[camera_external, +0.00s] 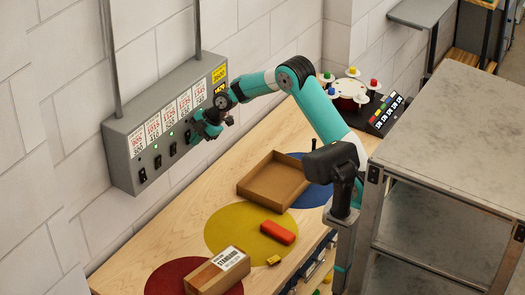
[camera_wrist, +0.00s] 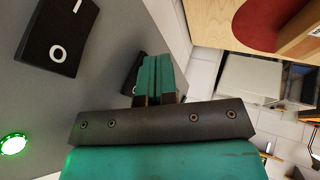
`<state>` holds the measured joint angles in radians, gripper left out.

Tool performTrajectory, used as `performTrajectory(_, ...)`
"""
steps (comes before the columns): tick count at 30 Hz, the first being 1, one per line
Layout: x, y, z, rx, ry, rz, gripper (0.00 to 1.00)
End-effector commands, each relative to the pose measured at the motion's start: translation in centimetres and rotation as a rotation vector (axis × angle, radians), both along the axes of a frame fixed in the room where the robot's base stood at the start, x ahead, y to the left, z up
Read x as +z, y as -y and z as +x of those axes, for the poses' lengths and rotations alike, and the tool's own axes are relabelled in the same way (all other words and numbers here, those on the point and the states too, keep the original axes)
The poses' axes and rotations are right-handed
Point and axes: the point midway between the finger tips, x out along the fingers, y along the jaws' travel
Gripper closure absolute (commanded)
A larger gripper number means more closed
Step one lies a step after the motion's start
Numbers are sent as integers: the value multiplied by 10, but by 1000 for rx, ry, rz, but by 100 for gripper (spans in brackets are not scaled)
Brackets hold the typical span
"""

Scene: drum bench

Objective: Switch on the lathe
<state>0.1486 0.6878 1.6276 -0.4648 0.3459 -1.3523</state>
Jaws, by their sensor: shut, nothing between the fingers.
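A grey switch panel (camera_external: 130,135) hangs on the wall above the bench, with a row of black rocker switches, small green lights and printed labels above them. I cannot read which label is the lathe's. My gripper (camera_external: 198,133) is at the right part of the panel, close to its front and hiding some switches. In the wrist view its teal fingers (camera_wrist: 152,75) are together and empty, with a black switch (camera_wrist: 130,72) partly hidden behind them. A larger black rocker switch (camera_wrist: 58,35) marked I and O shows at upper left, with a lit green light (camera_wrist: 14,144) below.
On the wooden bench (camera_external: 185,225) are an open cardboard tray (camera_external: 272,183), a red block (camera_external: 278,232), a small yellow piece (camera_external: 273,260) and a labelled box (camera_external: 215,272). A metal shelf unit (camera_external: 450,120) stands at right. Two vertical conduits rise above the panel.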

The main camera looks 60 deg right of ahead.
Motion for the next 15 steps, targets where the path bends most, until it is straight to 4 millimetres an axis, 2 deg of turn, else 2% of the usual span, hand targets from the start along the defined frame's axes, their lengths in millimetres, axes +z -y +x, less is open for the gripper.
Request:
performTrajectory(10,-1,0,1,0,0,0,100)
performTrajectory(15,-8,0,4,0,35,0,100)
